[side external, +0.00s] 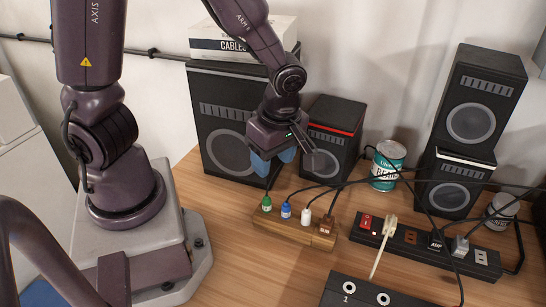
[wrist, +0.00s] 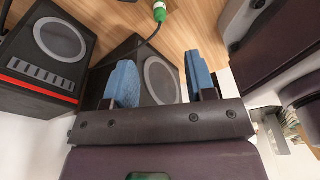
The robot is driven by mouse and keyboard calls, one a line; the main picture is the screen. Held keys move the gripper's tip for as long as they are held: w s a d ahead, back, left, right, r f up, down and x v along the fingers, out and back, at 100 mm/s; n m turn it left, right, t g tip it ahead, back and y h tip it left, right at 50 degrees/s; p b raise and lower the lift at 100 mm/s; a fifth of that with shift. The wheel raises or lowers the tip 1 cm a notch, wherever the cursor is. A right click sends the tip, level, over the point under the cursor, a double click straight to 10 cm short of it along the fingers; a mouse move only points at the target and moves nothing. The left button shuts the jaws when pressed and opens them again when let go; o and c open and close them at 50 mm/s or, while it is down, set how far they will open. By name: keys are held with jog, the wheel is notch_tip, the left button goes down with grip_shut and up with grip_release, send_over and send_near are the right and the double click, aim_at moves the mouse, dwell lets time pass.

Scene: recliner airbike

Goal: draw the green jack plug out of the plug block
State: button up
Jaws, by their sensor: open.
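The green jack plug (side external: 266,203) stands upright at the left end of the wooden plug block (side external: 282,230), with a dark cable rising from its top. It also shows at the top edge of the wrist view (wrist: 159,11), its cable running down and left. My gripper (side external: 275,164) is above and slightly behind the plug in the side view, apart from it. Its blue-padded fingers (wrist: 160,75) are spread with nothing held between them. The lower end of the plug is hidden in the block.
Blue (side external: 286,210), white (side external: 306,215) and brown (side external: 326,224) plugs stand in the same block, with cables trailing right. Speakers (side external: 222,115) stand close behind. A green can (side external: 387,165) and a power strip (side external: 425,248) are to the right. Bare table lies left of the block.

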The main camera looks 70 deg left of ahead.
aim_at(266, 198)
jog(key=f, duration=0.4)
jog(key=a+f, duration=0.1)
jog(key=f, duration=0.7)
jog(key=shift+s+a+f, duration=0.35)
jog(key=shift+a+f, duration=0.05)
grip_shut()
jog(key=shift+r, duration=0.75)
jog(key=shift+r, duration=1.05)
